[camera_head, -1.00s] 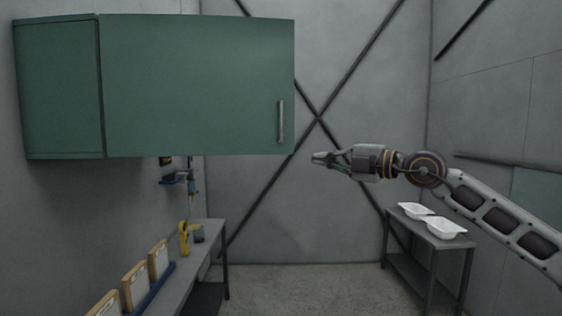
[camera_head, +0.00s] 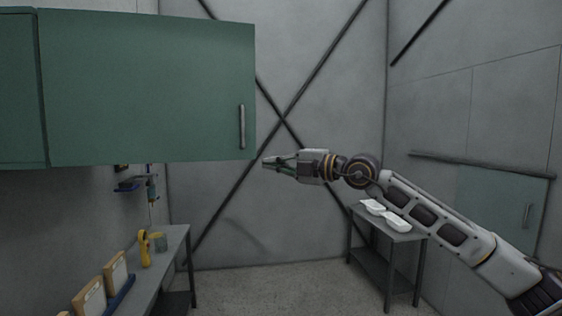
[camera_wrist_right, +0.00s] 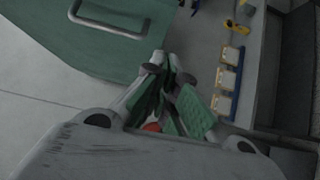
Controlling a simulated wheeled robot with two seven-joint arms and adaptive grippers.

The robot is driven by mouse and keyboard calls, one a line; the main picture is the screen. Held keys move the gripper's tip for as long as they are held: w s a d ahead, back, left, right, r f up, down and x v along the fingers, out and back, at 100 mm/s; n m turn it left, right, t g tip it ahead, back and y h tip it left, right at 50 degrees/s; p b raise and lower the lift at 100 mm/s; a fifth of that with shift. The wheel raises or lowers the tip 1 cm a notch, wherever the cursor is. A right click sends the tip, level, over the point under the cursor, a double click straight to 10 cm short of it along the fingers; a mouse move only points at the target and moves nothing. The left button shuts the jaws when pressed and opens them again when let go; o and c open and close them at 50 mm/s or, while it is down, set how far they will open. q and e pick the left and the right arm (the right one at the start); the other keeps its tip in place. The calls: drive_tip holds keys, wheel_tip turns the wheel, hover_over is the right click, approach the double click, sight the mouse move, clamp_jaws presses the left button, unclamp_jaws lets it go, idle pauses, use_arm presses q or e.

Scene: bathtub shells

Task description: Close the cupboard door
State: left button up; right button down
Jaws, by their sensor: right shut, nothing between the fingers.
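The green cupboard hangs on the left wall (camera_head: 18,90). Its green door (camera_head: 145,90) stands swung out from the body toward the right, with a grey bar handle (camera_head: 242,127) near its free edge. My right gripper (camera_head: 267,162) is shut and empty, just right of the door's lower free corner; a small gap seems to lie between them. In the right wrist view the door (camera_wrist_right: 105,50) and its handle (camera_wrist_right: 110,22) show at the upper left, beyond the shut fingers (camera_wrist_right: 167,75). My left gripper is not in view.
A grey workbench (camera_head: 172,245) below the cupboard bears a yellow tool (camera_head: 144,248) and boxes (camera_head: 116,268). A table (camera_head: 400,236) with white trays (camera_head: 396,222) stands at the back right. Another green panel with a handle (camera_head: 527,216) is on the right wall.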

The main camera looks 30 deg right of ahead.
sight(238, 158)
drive_tip(key=shift+w+a+p, duration=0.55)
drive_tip(key=shift+w+p, duration=0.2)
drive_tip(key=shift+w, duration=0.8)
drive_tip(key=shift+w+a+p, duration=0.55)
drive_tip(key=shift+w+p, duration=0.2)
drive_tip(key=shift+w, duration=0.75)
drive_tip(key=shift+w+a+p, duration=0.55)
drive_tip(key=shift+w+p, duration=0.2)
drive_tip(key=shift+w, duration=0.8)
drive_tip(key=shift+d, duration=0.1)
